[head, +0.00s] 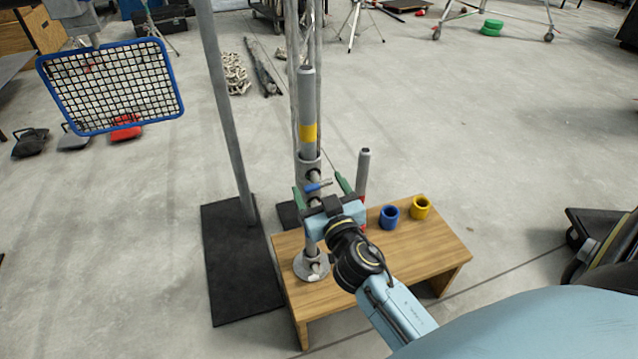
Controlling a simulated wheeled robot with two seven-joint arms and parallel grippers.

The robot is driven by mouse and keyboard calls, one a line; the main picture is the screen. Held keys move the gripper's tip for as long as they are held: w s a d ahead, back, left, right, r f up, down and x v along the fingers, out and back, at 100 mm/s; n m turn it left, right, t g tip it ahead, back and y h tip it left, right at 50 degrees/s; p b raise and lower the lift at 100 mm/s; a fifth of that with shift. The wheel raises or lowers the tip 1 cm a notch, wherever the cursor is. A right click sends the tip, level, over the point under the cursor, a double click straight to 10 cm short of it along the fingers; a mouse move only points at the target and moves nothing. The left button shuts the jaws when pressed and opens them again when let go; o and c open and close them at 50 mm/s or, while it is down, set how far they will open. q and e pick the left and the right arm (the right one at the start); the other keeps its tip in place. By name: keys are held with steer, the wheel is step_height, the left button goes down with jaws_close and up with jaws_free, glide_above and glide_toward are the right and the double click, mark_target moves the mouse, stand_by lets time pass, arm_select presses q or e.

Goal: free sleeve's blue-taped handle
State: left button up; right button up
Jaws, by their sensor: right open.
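A grey metal post stands upright on a round flange (311,268) on a small wooden table (415,242). A wider grey sleeve (309,166) sits around it, below a tube with a yellow band (308,133). A small handle with blue tape (314,187) sticks out from the sleeve's front, pointing right. My right gripper (321,189) is open, its green-tipped fingers to the left and right of the handle. I cannot tell whether either finger touches the handle or the sleeve. My gripper's body hides part of the post below. My left gripper is not in view.
A tall pole on a black base plate (238,265) stands left. A blue-framed grid (110,86) hangs at upper left.

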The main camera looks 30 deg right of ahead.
steer(key=shift+w+d, duration=0.1)
steer(key=shift+w, duration=0.3)
steer(key=shift+c, duration=0.3)
steer(key=c, duration=0.9)
